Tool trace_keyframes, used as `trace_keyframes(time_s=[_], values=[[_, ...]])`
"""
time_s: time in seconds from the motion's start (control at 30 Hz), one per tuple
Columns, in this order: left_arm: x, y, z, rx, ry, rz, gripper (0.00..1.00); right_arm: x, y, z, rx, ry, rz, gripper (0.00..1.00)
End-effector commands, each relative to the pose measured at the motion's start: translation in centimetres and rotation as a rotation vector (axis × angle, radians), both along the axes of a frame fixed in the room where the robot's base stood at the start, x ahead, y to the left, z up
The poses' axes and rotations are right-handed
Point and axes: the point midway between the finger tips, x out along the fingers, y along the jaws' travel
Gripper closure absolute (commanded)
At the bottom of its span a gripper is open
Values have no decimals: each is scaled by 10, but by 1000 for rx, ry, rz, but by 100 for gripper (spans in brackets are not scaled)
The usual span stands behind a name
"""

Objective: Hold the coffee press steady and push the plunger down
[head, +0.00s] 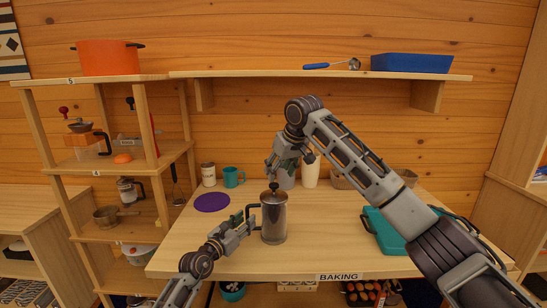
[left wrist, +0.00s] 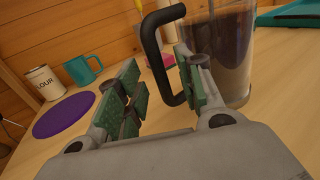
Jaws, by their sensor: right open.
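The coffee press (head: 274,218) stands upright on the table, a clear cylinder with dark contents and a black handle on its left. Its black plunger knob (head: 273,186) shows just above the lid. My left gripper (head: 241,226) is at the handle. In the left wrist view it is open, with the upright bar of the handle (left wrist: 153,55) between its green-padded fingers (left wrist: 160,92) and gaps visible beside the bar. My right gripper (head: 280,168) is open above the press, pointing down close over the knob. I cannot tell whether it touches the knob.
A purple round mat (head: 212,202), a teal mug (head: 231,177) and a flour canister (head: 208,174) stand to the left. A teal tray (head: 386,232) lies to the right.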

Motion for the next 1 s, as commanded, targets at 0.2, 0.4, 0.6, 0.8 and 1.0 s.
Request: trace_keyframes(time_s=[0.2,0.4,0.6,0.8,1.0], values=[[-19,11,-1,1,2,0,63,0,0,0,0,0,0,46],[-36,19,-1,0,1,-1,63,0,0,0,0,0,0,46],[-52,29,-1,0,1,0,63,0,0,0,0,0,0,46],[-69,39,-1,2,2,1,63,0,0,0,0,0,0,46],[-81,45,-1,2,1,0,63,0,0,0,0,0,0,46]])
